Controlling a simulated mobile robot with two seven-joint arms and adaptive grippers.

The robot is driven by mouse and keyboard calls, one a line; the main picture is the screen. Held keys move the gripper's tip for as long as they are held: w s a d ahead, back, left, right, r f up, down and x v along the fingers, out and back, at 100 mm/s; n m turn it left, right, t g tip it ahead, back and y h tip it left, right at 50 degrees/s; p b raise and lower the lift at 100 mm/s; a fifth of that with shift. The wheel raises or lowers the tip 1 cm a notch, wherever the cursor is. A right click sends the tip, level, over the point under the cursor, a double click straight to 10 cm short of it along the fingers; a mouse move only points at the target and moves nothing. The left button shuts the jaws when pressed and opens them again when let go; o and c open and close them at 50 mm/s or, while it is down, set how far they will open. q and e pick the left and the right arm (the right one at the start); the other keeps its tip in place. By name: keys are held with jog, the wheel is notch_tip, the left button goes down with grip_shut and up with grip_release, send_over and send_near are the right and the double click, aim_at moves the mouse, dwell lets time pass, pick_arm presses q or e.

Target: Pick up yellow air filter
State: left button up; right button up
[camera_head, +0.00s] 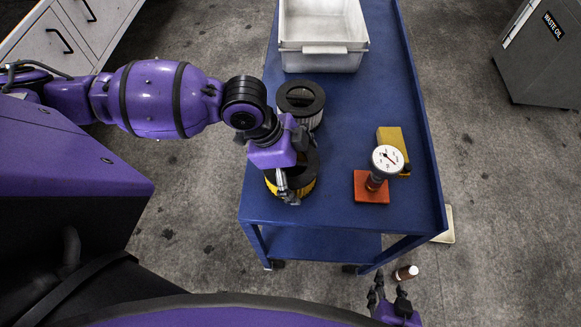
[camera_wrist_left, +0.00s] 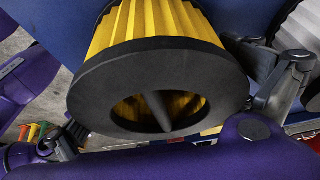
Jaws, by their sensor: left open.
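The yellow air filter (camera_head: 307,186) stands on the blue cart near its front left corner, partly hidden under my left gripper (camera_head: 284,188). In the left wrist view the filter (camera_wrist_left: 150,30) shows yellow pleats and a wide black ring with a hollow centre. My left gripper is open, with one finger on each side of the black ring in that view; I cannot tell whether either touches it. My right gripper (camera_head: 391,302) is at the bottom right of the head view, off the cart, its finger opening unclear.
A second, black-topped filter (camera_head: 301,101) stands just behind. A white bin (camera_head: 322,57) is at the cart's (camera_head: 345,110) back. A brown bottle (camera_head: 405,273) lies on the floor.

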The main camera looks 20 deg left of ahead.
pick_arm(q)
jog(key=shift+r, duration=0.15)
jog(key=c, duration=1.3)
